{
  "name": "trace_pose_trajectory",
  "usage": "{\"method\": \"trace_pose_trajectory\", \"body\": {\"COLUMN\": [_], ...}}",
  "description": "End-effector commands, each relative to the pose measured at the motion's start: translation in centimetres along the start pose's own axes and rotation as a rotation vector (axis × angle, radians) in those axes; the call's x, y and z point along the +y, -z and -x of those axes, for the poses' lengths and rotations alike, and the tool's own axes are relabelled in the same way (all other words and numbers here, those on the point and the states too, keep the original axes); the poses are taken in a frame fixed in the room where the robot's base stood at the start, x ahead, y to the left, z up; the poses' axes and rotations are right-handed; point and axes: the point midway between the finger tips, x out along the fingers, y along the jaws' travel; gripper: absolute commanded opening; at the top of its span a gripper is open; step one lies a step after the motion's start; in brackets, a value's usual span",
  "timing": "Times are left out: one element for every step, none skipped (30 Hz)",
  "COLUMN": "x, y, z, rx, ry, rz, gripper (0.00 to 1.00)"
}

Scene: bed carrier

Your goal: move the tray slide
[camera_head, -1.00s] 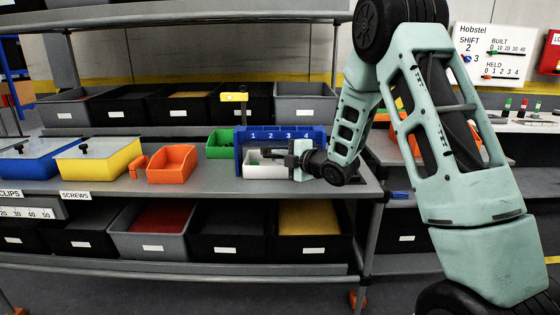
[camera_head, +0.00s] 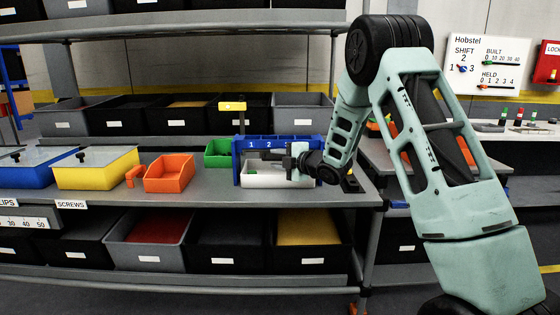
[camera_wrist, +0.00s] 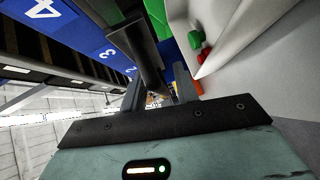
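A blue rack (camera_head: 240,172) numbered along its top stands on the bench, with a white tray (camera_head: 262,180) under its top bar. A yellow block on a dark post (camera_head: 232,106) rises at its left end. My gripper (camera_head: 290,158) is at the rack's front, over the tray and covering the higher numbers. In the wrist view, the fingers of my gripper (camera_wrist: 160,92) are apart, with a dark bar (camera_wrist: 142,48) running down between them. A gap shows beside the bar, and I cannot tell whether a finger touches it. The blue numbered face (camera_wrist: 70,35) is at upper left.
An orange bin (camera_head: 169,174), a green bin (camera_head: 219,155) and a yellow lidded box (camera_head: 95,168) stand left of the rack. More bins fill the shelf below. A grey upper shelf (camera_head: 190,22) hangs above. Some bare bench lies in front of the rack.

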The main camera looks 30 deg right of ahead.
Motion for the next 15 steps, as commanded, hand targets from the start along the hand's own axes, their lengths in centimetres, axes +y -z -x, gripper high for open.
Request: {"method": "trace_pose_trajectory", "body": {"x": [0.2, 0.2, 0.2, 0.2, 0.2, 0.2, 0.2, 0.1, 0.1, 0.1, 0.1, 0.1, 0.0, 0.0, 0.1], "y": [0.0, 0.0, 0.0, 0.0, 0.0, 0.0, 0.0, 0.0, -0.1, -0.1, -0.1, -0.1, -0.1, -0.1, -0.1], "z": [0.1, 0.2, 0.4, 0.7, 1.0, 1.6, 2.1, 2.6, 3.5, 4.2, 4.9, 5.8, 6.6, 7.3, 8.3], "rx": [0.0, 0.0, -0.001, -0.001, -0.001, -0.001, -0.001, -0.002, -0.003, -0.004, -0.003, -0.004, -0.004, -0.003, -0.004], "ry": [-0.004, -0.004, -0.003, -0.003, -0.002, -0.001, -0.001, -0.001, -0.001, 0.0, 0.0, 0.0, 0.001, 0.001, 0.0], "rz": [0.001, 0.001, 0.001, 0.002, 0.002, 0.001, 0.001, 0.0, 0.0, 0.001, 0.0, 0.0, -0.001, 0.0, -0.001], "gripper": [0.33, 0.33, 0.33, 0.33, 0.33, 0.33, 0.33, 0.33, 0.33, 0.33, 0.33, 0.33, 0.33, 0.33, 0.33]}}
